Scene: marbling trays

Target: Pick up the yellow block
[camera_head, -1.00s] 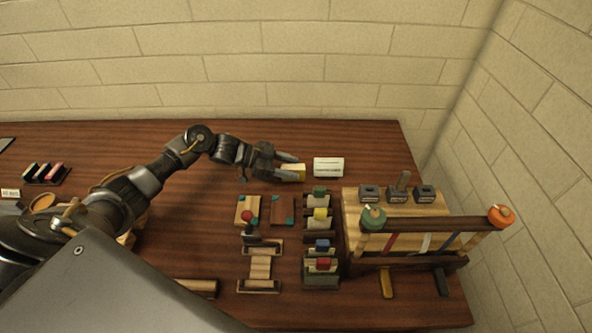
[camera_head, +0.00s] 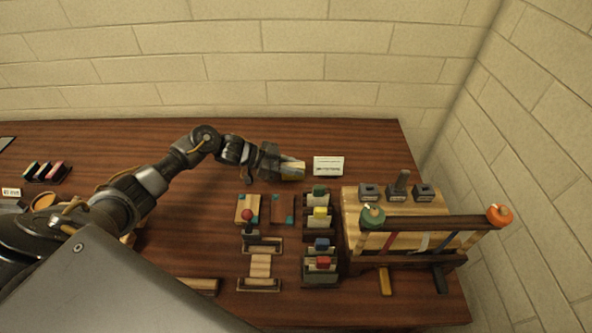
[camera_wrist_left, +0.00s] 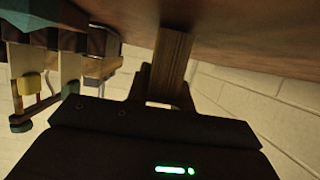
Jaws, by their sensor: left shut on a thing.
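A pale yellow, wood-like block (camera_head: 292,172) is between the fingers of my left gripper (camera_head: 291,170) near the back middle of the table, left of a white label card. My left gripper is shut on it. In the left wrist view a wood-grained block (camera_wrist_left: 172,58), brown in the shade, sticks out from the gripper close to the table top. I cannot tell whether it touches the table. A smaller bright yellow piece (camera_head: 320,212) sits in a row of holders, apart from the gripper. My right gripper is not in view.
The white card (camera_head: 328,166) stands just right of the gripper. In front are holders with green (camera_head: 319,190), blue (camera_head: 322,244) and red (camera_head: 323,263) pieces. A wooden rack (camera_head: 420,225) fills the right. Bare table lies left of the gripper.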

